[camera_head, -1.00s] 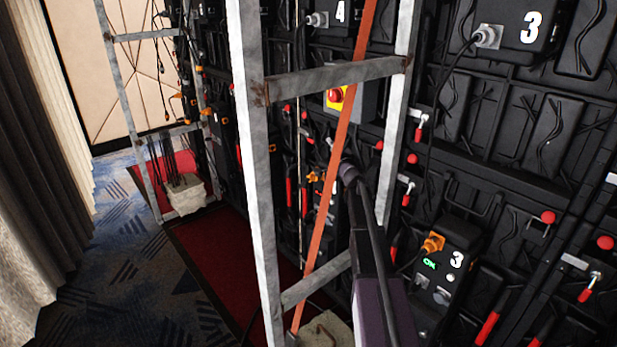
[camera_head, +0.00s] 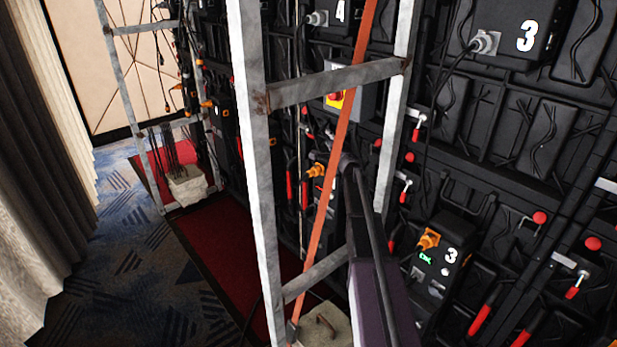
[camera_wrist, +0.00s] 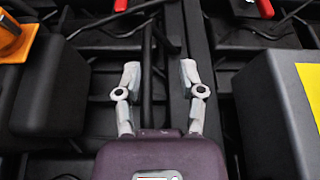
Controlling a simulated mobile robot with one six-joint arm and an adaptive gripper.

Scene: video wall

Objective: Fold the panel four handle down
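The black box marked 4 (camera_head: 325,12) shows at the top of the head view, on the back of the video wall. My gripper (camera_wrist: 160,68) is open in the wrist view, its two pale fingers apart and pointing at the wall's black back. A thin black upright bar (camera_wrist: 147,75) shows between the fingers, nearer the left one, with no clear contact. It may be the panel four handle, but I cannot tell for certain. In the head view my arm reaches in behind the metal frame, and the fingers cannot be made out there.
A metal frame (camera_head: 253,150) with an orange strap (camera_head: 335,165) stands left of my arm. A grey box with a yellow plate (camera_head: 347,95) hangs above it. Open carpet (camera_head: 120,250) lies at left.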

